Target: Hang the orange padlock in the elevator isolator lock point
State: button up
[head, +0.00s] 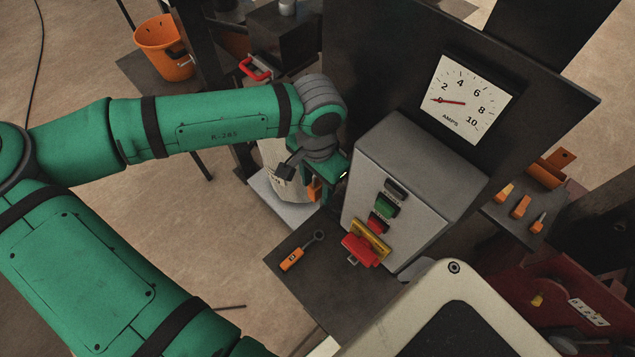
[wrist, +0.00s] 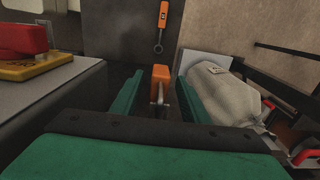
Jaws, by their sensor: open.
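The orange padlock (wrist: 160,75) shows in the wrist view between the two green fingers of my gripper (wrist: 160,82). Its metal shackle points toward the wrist camera. The fingers are open, with a gap on each side of the padlock. In the head view the orange padlock (head: 314,189) is partly hidden beside my gripper (head: 326,184), left of the grey control box. A yellow isolator plate (head: 371,239) with a red handle (head: 359,251) is low on the box's front. It also shows at left in the wrist view (wrist: 35,67). I cannot read an elevator label or make out its lock hole.
The grey control box (head: 412,195) stands close right of my gripper. An orange-handled tool (head: 292,260) lies on the dark surface below. A pale sack (head: 283,178) is close behind my gripper. A red machine (head: 555,300) and orange-handled items (head: 521,207) are at right.

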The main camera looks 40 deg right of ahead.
jog(key=shift+r, duration=0.15)
notch_tip(320, 180, up, 10)
jog(key=shift+w+r, duration=0.1)
jog(key=shift+r, duration=0.15)
jog(key=shift+d, duration=0.1)
